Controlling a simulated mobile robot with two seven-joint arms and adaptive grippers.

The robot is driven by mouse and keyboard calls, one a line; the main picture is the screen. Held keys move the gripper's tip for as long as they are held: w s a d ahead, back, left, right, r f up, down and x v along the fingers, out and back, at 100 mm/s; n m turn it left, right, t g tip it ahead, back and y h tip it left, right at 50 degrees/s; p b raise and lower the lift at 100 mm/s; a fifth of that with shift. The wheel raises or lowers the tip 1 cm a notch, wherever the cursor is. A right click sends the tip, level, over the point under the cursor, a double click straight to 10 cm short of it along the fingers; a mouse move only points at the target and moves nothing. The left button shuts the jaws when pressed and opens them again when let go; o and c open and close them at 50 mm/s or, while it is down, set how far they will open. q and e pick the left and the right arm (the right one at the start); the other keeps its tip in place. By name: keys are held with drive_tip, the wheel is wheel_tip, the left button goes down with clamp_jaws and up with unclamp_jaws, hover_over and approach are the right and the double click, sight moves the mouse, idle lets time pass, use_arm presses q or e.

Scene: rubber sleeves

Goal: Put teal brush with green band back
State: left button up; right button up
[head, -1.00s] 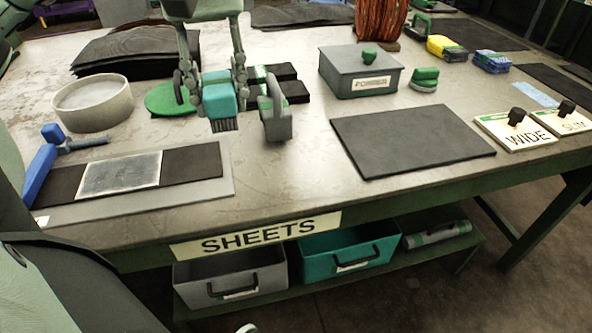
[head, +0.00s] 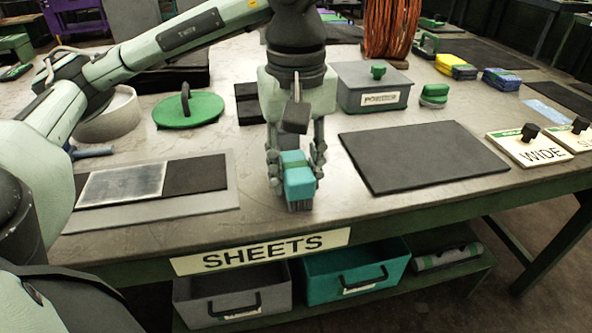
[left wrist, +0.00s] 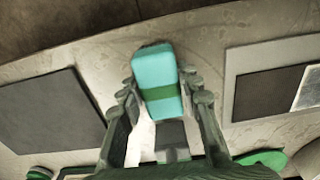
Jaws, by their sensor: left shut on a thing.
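The teal brush with a green band (head: 299,185) is in my left gripper (head: 296,163), bristles down, over the front part of the table beside the grey sheet board. I cannot tell whether its bristles touch the table. In the left wrist view the teal brush (left wrist: 158,66) sits between the two fingers of my left gripper (left wrist: 160,90), its green band across the middle. The gripper is shut on it. My right gripper is not in view.
A dark mat (head: 425,158) lies to the right, with a grey lidded box (head: 372,98) behind it. A grey board (head: 215,198) with dark strips lies left. A green round lid (head: 188,112) stands further back. Bare table surrounds the brush. Grey (head: 235,300) and teal (head: 315,285) bins sit below.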

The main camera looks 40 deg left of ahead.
sight(297, 164)
use_arm(q)
drive_tip(key=shift+f, duration=0.1)
drive_tip(key=o, duration=1)
drive_tip(key=shift+r, duration=0.2)
wheel_tip(297, 164, up, 5)
drive_tip(key=shift+w+f+p, duration=0.1)
drive_tip(key=shift+p, duration=0.45)
wheel_tip(297, 164, up, 6)
drive_tip(key=shift+r+p, duration=0.1)
drive_tip(key=shift+p, duration=0.95)
drive_tip(key=shift+r, duration=0.45)
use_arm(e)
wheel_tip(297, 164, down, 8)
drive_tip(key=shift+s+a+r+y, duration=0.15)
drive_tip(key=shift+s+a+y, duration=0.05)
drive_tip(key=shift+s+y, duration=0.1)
